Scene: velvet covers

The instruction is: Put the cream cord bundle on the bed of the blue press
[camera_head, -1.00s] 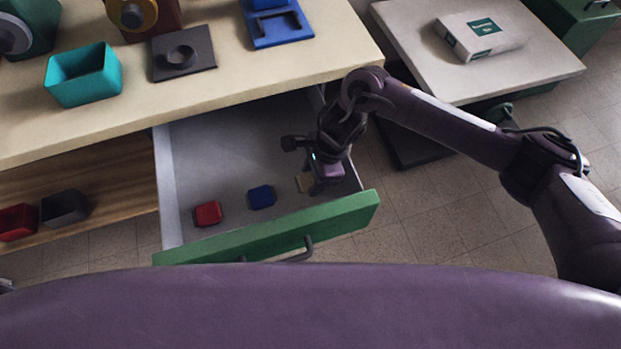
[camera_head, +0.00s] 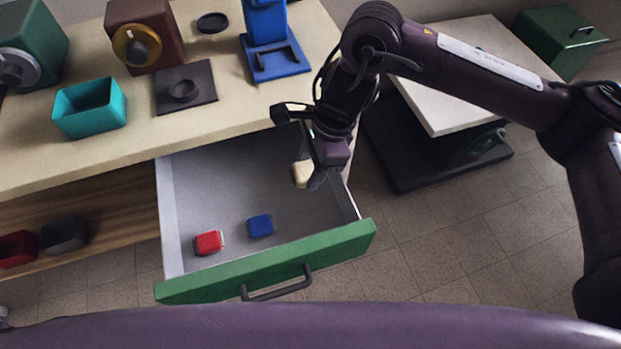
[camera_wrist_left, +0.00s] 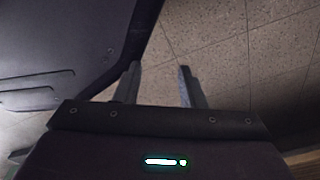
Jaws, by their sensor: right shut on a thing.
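The cream cord bundle (camera_head: 301,174) is held in my right gripper (camera_head: 309,178), which is shut on it above the right part of the open drawer. Part of the bundle is hidden behind the gripper. The blue press (camera_head: 268,50) stands on the table at the back, with its flat blue bed (camera_head: 283,67) facing me; its top is cut off by the frame edge. My left gripper (camera_wrist_left: 158,75) shows in the left wrist view with its two fingers apart and nothing between them, over the floor.
The drawer (camera_head: 185,210) also holds a red bundle (camera_head: 208,242) and a blue bundle (camera_head: 260,225). A teal bin (camera_head: 90,108), a dark plate with a ring (camera_head: 200,100), a brown machine (camera_head: 145,40) and a green machine (camera_head: 35,45) stand on the table.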

